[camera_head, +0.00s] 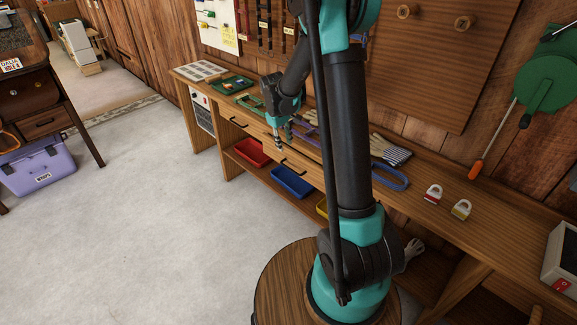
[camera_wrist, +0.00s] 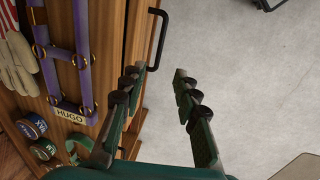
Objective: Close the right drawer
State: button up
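The right drawer is in the front of the wooden workbench. Its dark bar handle (camera_head: 291,167) shows in the head view, and the handle (camera_wrist: 158,38) stands out from a wooden front (camera_wrist: 136,38) in the wrist view. A narrow dark line runs between that front and the bench top; how far the drawer stands out is hard to tell. My gripper (camera_head: 283,142) is over the bench's front edge, close to this drawer. In the wrist view my gripper (camera_wrist: 160,78) is open and empty. Its left fingertip is near the handle's lower end; contact cannot be told.
The left drawer has its own handle (camera_head: 238,121). Red (camera_head: 252,151) and blue (camera_head: 292,181) bins sit on the shelf below. A purple strap piece tagged HUGO (camera_wrist: 72,112), gloves (camera_wrist: 14,50) and tins (camera_wrist: 32,128) lie on the bench top. The pale floor (camera_head: 150,220) in front is clear.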

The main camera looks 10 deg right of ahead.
aim_at(289, 168)
jog(key=f, duration=0.4)
jog(key=w+d+f, duration=0.1)
jog(key=f, duration=0.3)
jog(key=d+f, duration=0.1)
jog(key=f, duration=0.4)
jog(key=shift+w+f, duration=0.1)
jog(key=shift+w, duration=0.1)
grip_shut()
